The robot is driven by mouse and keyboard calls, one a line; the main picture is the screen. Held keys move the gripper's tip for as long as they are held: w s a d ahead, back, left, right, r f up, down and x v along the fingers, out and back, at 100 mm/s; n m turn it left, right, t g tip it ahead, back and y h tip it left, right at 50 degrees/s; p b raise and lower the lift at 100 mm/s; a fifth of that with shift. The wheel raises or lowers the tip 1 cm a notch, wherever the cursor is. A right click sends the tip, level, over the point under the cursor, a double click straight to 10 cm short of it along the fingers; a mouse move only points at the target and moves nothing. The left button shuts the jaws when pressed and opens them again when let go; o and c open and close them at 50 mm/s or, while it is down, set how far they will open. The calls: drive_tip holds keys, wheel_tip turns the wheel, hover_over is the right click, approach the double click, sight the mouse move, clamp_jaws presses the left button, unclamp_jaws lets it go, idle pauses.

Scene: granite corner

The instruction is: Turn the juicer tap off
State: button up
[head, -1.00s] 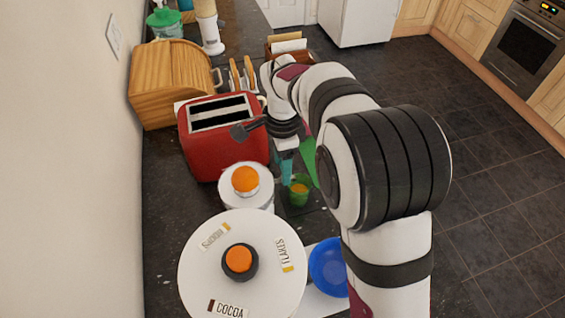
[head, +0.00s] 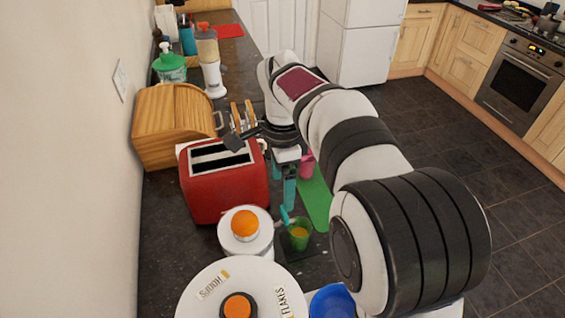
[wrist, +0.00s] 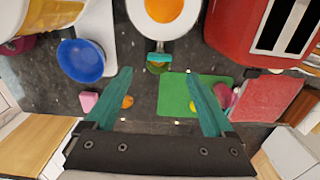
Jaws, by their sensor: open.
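The white juicer (head: 258,245) with an orange on top stands in front of the toaster; it also shows at the top of the wrist view (wrist: 140,20). Its teal tap (head: 286,216) sticks out on the right side, and its handle shows in the wrist view (wrist: 160,58). Any contact is not clear.
The red toaster (head: 222,198) stands close left of my gripper. A green board (head: 316,203) and pink cup (head: 307,168) lie to the right. A large white canister (head: 215,305) and blue bowl (head: 331,304) are nearer. The wall bounds the left.

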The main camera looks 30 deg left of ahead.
wheel_tip(320, 180, up, 7)
drive_tip(key=shift+r, duration=0.2)
